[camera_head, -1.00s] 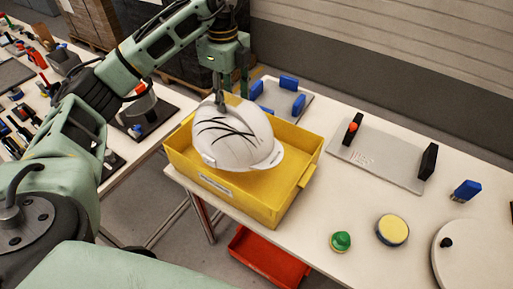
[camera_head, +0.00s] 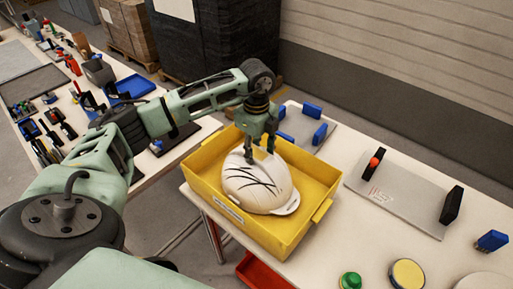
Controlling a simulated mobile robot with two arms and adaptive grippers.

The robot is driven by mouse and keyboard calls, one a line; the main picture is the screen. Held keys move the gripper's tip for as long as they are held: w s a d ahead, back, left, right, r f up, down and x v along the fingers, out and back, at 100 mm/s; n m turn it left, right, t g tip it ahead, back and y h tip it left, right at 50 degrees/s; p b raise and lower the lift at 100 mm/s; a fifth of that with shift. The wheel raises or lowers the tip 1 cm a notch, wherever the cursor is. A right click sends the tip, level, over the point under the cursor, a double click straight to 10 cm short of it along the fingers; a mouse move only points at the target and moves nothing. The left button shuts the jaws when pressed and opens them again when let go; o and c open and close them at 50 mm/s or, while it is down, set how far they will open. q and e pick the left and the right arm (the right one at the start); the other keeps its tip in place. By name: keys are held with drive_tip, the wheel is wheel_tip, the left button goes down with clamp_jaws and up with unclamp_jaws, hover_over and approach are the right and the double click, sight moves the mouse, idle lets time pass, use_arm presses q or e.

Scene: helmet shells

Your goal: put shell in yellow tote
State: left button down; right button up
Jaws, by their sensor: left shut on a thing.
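The white helmet shell (camera_head: 262,185) with black streaks sits inside the yellow tote (camera_head: 281,245), below the level of its far rim. Whether it rests on the tote's floor is hard to tell. My left gripper (camera_head: 257,157) points down from above and is shut on the shell's upper far edge. The fingertips are partly hidden at the shell. My right gripper is out of view.
A red bin (camera_head: 258,272) is below the table's front edge. Right of the tote are a grey plate with black end blocks (camera_head: 398,200), a green button (camera_head: 350,281) and a yellow-topped disc (camera_head: 407,274). A tool-covered table (camera_head: 60,95) is at left.

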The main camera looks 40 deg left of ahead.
use_arm(q)
drive_tip(key=shift+f, duration=0.1)
drive_tip(key=shift+f, duration=0.1)
drive_tip(key=c, duration=1.5)
unclamp_jaws()
drive_tip(key=o, duration=0.5)
drive_tip(key=shift+c, duration=0.2)
